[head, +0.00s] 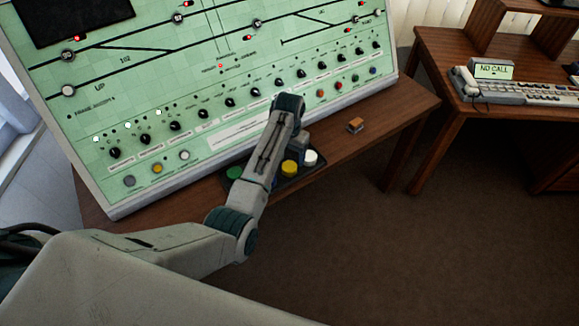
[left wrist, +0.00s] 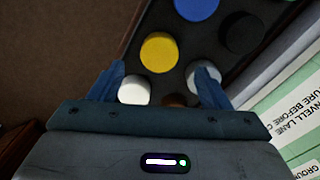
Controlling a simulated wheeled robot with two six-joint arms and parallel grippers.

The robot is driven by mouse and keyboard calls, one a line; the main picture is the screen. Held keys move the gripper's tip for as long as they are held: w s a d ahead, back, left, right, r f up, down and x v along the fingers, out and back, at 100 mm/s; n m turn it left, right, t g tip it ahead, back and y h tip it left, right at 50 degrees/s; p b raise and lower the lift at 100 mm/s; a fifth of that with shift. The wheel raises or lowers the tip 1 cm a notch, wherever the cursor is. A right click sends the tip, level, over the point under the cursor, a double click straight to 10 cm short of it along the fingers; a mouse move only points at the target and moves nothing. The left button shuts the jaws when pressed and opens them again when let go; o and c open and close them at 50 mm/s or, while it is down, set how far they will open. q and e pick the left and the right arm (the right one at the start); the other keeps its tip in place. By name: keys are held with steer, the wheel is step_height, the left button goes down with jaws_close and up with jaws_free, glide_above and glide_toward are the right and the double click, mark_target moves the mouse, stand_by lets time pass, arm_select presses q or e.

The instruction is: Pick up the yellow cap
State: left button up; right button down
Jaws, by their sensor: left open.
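The yellow cap (head: 289,168) sits in a dark tray (head: 286,183) on the desk below the panel. In the left wrist view the yellow cap (left wrist: 159,52) is just beyond my fingertips, roughly centred between them. My left gripper (left wrist: 160,70) is open and empty, with its two blue fingers apart. In the head view my left gripper (head: 298,150) points down over the tray, partly hidden by my arm. I cannot tell its exact height above the caps. My right gripper is not in view.
A white cap (head: 310,158) and a green cap (head: 234,173) flank the yellow one. The left wrist view also shows a blue cap (left wrist: 196,8) and a black cap (left wrist: 242,33). The green panel (head: 200,110) rises behind. An orange-brown block (head: 355,125) lies right.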

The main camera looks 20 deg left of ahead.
mark_target(290, 166)
arm_select(q)
steer(key=shift+f+p, duration=0.35)
steer(key=shift+f, duration=0.25)
step_height(290, 166, down, 3)
steer(key=shift+f+p, duration=0.2)
steer(key=shift+p, duration=0.3)
steer(key=shift+f, duration=0.45)
steer(key=c, duration=1)
